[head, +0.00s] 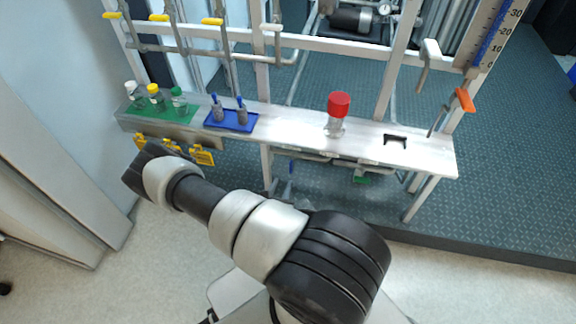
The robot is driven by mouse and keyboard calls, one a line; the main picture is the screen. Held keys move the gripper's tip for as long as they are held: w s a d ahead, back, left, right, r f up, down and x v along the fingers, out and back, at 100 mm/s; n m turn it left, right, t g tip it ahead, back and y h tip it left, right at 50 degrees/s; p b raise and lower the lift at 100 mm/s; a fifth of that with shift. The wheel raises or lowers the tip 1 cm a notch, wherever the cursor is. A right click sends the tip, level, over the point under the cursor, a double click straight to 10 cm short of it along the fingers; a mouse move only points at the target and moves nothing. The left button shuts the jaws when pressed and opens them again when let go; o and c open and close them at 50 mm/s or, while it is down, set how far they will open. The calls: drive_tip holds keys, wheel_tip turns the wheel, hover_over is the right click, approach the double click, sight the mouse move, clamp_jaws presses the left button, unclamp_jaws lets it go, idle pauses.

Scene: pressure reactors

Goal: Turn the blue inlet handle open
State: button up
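A small, thin blue part (289,180), which may be the blue inlet handle, hangs below the front edge of the metal shelf (290,122), near a shelf leg. It is too small to tell its position clearly. My arm reaches from the bottom centre up to the left, ending near the left end of the shelf. The fingers of my gripper do not show, so I cannot tell what they hold. The visible end of my arm is well to the left of the blue part.
On the shelf are a green mat (180,113) with three capped bottles, a blue tray (231,127) with two blue-topped items, and a red-capped bottle (338,112). Yellow tags (202,156) hang below. An orange handle (464,99) is at right. A wall stands left.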

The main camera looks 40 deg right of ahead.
sight(290, 166)
drive_tip(key=b+x, duration=0.3)
drive_tip(key=x, duration=1.2)
drive_tip(key=shift+w+d+f, duration=0.1)
drive_tip(key=shift+d+f, duration=0.1)
drive_tip(key=shift+d, duration=0.15)
clamp_jaws()
